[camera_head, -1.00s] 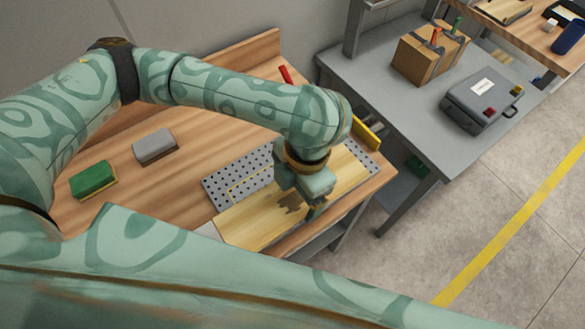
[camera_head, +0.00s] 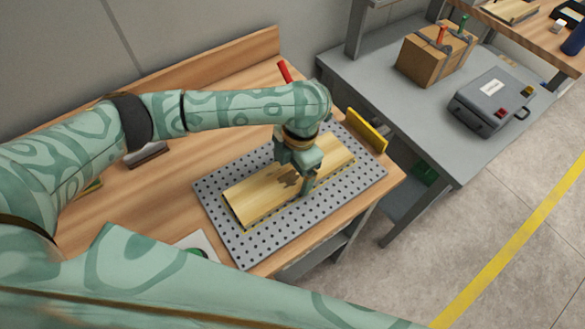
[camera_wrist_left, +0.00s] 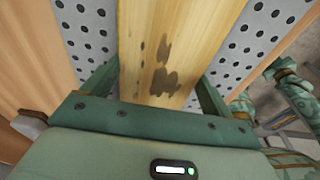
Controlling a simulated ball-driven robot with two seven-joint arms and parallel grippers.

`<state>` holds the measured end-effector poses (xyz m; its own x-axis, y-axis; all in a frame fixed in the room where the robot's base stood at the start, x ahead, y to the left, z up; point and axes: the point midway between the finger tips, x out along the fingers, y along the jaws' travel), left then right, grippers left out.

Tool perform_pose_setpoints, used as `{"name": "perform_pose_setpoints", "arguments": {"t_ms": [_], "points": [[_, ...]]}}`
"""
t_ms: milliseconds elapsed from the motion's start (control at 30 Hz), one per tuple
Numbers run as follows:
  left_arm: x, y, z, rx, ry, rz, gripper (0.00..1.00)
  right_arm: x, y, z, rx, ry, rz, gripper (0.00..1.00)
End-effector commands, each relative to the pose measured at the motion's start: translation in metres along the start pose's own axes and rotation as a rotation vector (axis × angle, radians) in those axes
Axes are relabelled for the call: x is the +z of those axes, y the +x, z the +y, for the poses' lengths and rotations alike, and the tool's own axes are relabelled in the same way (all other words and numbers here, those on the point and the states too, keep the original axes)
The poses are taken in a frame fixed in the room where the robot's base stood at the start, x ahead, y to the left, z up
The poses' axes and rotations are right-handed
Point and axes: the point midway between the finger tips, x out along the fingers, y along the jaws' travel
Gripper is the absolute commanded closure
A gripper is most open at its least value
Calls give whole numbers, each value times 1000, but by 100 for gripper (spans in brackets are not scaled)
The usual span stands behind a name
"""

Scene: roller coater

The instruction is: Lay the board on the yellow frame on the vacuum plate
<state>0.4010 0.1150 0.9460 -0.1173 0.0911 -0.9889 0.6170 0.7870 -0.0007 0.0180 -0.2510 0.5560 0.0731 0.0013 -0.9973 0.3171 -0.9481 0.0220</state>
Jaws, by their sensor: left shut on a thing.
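The board (camera_head: 255,193) is a pale wooden plank with dark stains. My left gripper (camera_head: 298,178) is shut on it across its width, with a finger at each long edge. In the left wrist view, the board (camera_wrist_left: 178,45) runs away between the fingers. The vacuum plate (camera_head: 348,194), grey with rows of dark holes, lies under it. The board is roughly lined up with the plate. The yellow frame (camera_head: 318,190) is mostly covered; only thin yellow bits show beside the board. I cannot tell whether the board touches the plate.
A yellow bar (camera_head: 366,130) stands at the plate's far right end, and a red handle (camera_head: 285,72) behind it. A white item with green (camera_head: 197,245) lies near the front edge. A grey table (camera_head: 400,110) holds a carton (camera_head: 435,57) and a grey case (camera_head: 490,100).

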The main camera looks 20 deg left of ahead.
Motion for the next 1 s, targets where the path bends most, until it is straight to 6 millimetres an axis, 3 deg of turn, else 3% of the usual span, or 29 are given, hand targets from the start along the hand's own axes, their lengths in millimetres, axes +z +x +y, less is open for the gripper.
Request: {"name": "perform_pose_setpoints", "arguments": {"t_ms": [233, 267, 300, 533, 633, 1000], "points": [[0, 1, 0, 1, 0, -1, 48, -1, -1, 0, 0, 0, 1, 64], [0, 0, 0, 1, 0, -1, 6, -1, -1, 0, 0, 0, 1, 64], [0, 0, 0, 1, 0, -1, 0, -1, -1, 0, 0, 0, 1, 64], [0, -1, 0, 1, 0, -1, 0, -1, -1, 0, 1, -1, 2, 64], [0, -10, 0, 3, 1, -3, 0, -2, -5, 1, 1, -1, 3, 64], [0, -94, 0, 4, 0, -4, 0, -8, -33, 5, 7, -1, 14, 64]]}}
